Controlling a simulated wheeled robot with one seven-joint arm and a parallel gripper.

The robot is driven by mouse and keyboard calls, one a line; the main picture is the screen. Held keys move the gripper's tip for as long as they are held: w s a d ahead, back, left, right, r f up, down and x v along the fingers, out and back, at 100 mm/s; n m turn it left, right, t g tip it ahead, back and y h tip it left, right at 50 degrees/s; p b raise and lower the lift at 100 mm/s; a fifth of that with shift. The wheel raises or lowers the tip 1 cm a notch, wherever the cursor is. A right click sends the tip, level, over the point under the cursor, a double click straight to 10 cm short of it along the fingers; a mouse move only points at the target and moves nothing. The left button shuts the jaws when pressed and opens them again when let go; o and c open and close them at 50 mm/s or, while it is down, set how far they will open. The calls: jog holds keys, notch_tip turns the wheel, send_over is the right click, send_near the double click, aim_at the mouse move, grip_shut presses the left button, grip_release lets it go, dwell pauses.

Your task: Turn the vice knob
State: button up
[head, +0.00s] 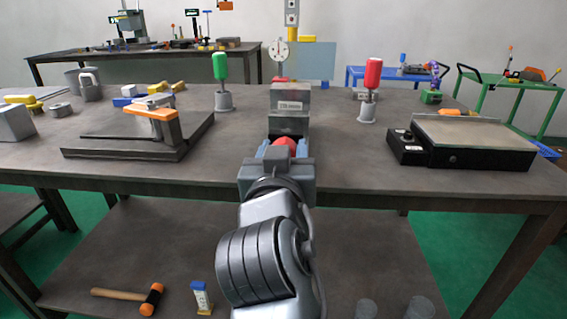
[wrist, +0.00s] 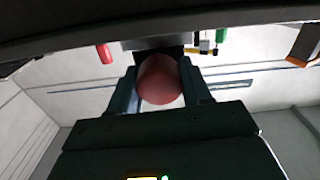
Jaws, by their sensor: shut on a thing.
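The vice (head: 290,103) is a grey block with a small label, standing at the middle of the table's near part. Its round red knob (head: 285,143) faces me at the front of the vice. My gripper (head: 284,148) reaches the knob from the near side, with one blue finger on each side of it. In the wrist view the knob (wrist: 160,80) sits between the two fingers, and my gripper (wrist: 160,95) is shut on it. The knob's far side and its shaft are hidden.
A green-handled tool (head: 220,67) stands left of the vice and a red-handled one (head: 372,75) right of it. A flat plate with an orange clamp (head: 152,112) lies left. A box with a flat top (head: 470,132) lies right. Bare tabletop (head: 345,150) lies between.

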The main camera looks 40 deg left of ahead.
jog(key=m+b, duration=0.3)
jog(key=m, duration=0.3)
jog(key=shift+f+m, duration=0.15)
jog(key=shift+m, duration=0.15)
jog(key=m+b, duration=0.3)
jog(key=m, duration=0.3)
jog(key=shift+d, duration=0.1)
dwell(0.3)
jog(key=o, duration=1)
jog(key=shift+o, duration=0.2)
